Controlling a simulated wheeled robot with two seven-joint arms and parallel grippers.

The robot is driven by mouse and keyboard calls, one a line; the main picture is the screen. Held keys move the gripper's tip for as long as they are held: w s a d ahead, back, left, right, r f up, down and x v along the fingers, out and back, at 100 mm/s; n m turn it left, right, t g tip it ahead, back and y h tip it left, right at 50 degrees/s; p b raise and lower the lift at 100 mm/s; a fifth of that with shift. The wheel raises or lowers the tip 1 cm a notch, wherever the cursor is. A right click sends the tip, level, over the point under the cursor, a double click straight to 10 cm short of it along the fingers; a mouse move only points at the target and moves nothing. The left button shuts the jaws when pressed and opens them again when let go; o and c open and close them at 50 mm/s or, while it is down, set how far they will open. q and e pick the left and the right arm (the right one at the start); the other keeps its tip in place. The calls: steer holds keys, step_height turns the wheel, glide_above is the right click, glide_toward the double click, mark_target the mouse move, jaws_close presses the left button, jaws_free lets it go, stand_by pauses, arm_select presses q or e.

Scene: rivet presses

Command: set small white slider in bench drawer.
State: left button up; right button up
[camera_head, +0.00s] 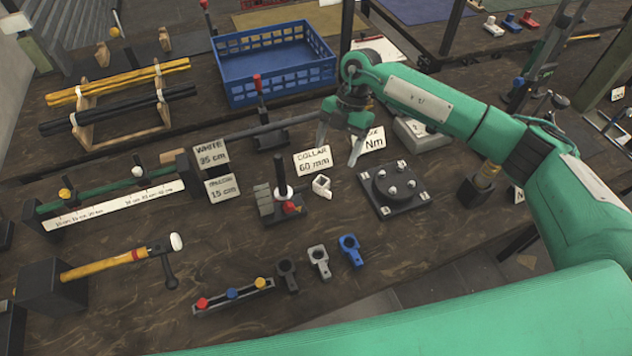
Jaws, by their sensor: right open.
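My right gripper (340,143) is open and empty, pointing down over the middle of the bench, fingers apart. A small white piece (321,185) lies on the bench below it, close to a card, apart from the fingers. Another small white piece (492,27) sits at the far right back beside a blue and a red one. A white knob (138,171) is on the green rail at the left. I cannot tell which of these is the small white slider. No drawer can be made out. My left gripper is not in view.
A black plate with a round flange (393,188) and a small press (285,203) flank the white piece. A blue crate (262,66) stands behind. A knob strip (232,295) and several loose clamps (318,261) lie in front. Bare bench shows at centre left.

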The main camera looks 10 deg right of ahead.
glide_above(327, 179)
steer(key=w+d, duration=0.1)
steer(key=f, duration=0.4)
steer(key=shift+d+p, duration=0.2)
steer(key=shift+p, duration=0.15)
steer(key=shift+a+f, duration=0.15)
steer(key=shift+f, duration=0.15)
steer(key=shift+s+a+f, duration=0.1)
steer(key=shift+s+f, duration=0.1)
steer(key=shift+f, duration=0.15)
steer(key=p+x, duration=0.2)
steer(key=x, duration=0.1)
steer(key=shift+s+a+f, duration=0.1)
steer(key=shift+s+f, duration=0.1)
steer(key=shift+f, duration=0.05)
steer(key=shift+a+f, duration=0.1)
steer(key=shift+f, duration=0.2)
steer(key=shift+s+f, duration=0.1)
steer(key=shift+f, duration=0.05)
steer(key=shift+c, duration=0.5)
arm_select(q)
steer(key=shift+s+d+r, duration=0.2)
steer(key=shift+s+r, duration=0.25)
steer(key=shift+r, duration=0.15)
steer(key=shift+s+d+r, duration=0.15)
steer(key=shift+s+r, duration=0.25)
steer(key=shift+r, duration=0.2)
arm_select(e)
steer(key=c, duration=1)
